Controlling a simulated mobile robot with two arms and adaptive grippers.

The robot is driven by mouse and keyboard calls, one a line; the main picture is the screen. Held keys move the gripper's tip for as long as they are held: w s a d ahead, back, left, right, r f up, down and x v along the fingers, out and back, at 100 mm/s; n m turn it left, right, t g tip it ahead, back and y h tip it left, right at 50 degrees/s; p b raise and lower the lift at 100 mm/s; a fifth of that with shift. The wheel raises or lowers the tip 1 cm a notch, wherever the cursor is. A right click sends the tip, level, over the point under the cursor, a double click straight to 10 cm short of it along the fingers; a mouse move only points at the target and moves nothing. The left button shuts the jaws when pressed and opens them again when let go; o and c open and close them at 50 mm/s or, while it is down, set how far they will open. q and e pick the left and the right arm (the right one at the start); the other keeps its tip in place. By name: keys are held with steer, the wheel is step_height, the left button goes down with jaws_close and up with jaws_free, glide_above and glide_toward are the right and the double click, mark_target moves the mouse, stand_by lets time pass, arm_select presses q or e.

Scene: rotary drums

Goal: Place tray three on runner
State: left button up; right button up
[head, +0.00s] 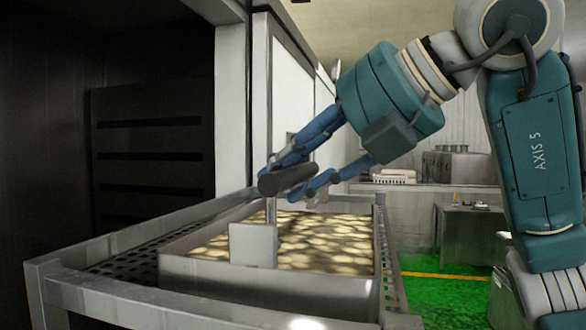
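A grey metal tray (210,277) filled with pale yellow pieces sits within a metal frame with perforated side rails, the runner (125,242), at the front centre. A bracket on the tray's near side carries a thick dark handle (287,180). My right gripper (296,180), with blue fingers, reaches in from the upper right to this handle. Its fingers are spread, one behind the handle's left part and one by its right end. The handle hides part of the fingertips, and I cannot see firm contact. My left gripper is not in view.
A dark slotted rack (150,150) stands inside the open cabinet at left. A white and metal cabinet wall (260,100) rises just behind the tray. At back right are a counter (430,188) and a steel table (470,235) over a green floor (440,290).

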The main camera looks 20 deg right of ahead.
steer(key=shift+o, duration=0.7)
steer(key=shift+r, duration=0.1)
steer(key=b+v, duration=0.2)
steer(key=v, duration=1)
steer(key=shift+b, duration=0.4)
